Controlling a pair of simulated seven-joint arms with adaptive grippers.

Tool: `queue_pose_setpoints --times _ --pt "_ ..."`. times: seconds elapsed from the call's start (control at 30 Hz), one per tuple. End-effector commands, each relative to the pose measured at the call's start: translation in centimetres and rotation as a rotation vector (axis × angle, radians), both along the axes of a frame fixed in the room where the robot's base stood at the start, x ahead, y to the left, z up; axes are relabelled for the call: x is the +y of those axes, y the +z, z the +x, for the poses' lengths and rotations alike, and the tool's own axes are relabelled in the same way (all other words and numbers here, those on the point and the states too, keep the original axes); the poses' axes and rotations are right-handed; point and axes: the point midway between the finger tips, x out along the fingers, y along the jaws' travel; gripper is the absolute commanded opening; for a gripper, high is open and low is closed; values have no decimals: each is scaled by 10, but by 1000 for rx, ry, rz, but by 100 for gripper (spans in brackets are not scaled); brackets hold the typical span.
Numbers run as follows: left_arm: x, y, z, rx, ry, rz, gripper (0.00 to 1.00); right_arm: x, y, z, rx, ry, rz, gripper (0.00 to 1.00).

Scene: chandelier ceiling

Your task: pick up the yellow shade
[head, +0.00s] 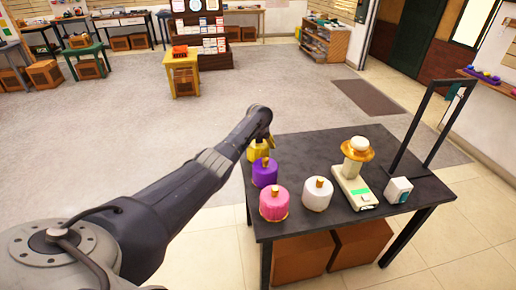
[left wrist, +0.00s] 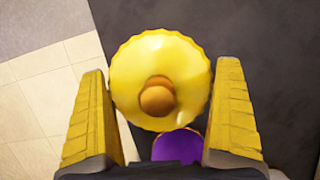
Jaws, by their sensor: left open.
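The yellow shade (head: 257,153) stands at the back left corner of the dark table, behind the purple shade (head: 264,173). In the left wrist view the yellow shade (left wrist: 160,80) is a scalloped disc from above with a round wooden knob at its middle. My left gripper (head: 264,140) is over it, and the arm's end hides part of it. In the left wrist view the two yellow fingers of the left gripper (left wrist: 160,105) are apart, one on each side of the shade. I cannot tell if they touch it. The purple shade (left wrist: 178,147) shows below it, between the fingers. My right gripper is not in view.
A pink shade (head: 273,204) and a white shade (head: 317,194) stand nearer on the table (head: 300,150). A cream stand (head: 355,170) with an amber top, a small white box (head: 398,190) and a black frame (head: 428,120) are to the right. Wooden boxes (head: 360,246) sit beneath.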

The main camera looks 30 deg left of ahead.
Motion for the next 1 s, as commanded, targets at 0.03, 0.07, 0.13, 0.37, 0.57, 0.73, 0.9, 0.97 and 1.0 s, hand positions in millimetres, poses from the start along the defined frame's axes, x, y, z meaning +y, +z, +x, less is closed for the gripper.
queue_pose_setpoints --times 0.03,0.07,0.13,0.37,0.57,0.73,0.9,0.97,1.0 --pt "0 0 0 0 0 0 96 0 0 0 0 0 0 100" --pt "0 0 0 0 0 0 93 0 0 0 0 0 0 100" --pt "0 0 0 0 0 0 85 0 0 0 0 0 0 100" --pt "0 0 0 0 0 0 58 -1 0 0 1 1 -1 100" --pt "0 1 0 -1 0 1 53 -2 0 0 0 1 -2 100" --pt "0 1 0 -1 0 1 53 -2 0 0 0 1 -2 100" --pt "0 6 1 -2 -1 1 53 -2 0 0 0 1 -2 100" --pt "0 10 1 -2 0 0 53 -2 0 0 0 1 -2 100" --pt "1 14 1 -3 0 1 53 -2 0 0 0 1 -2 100"
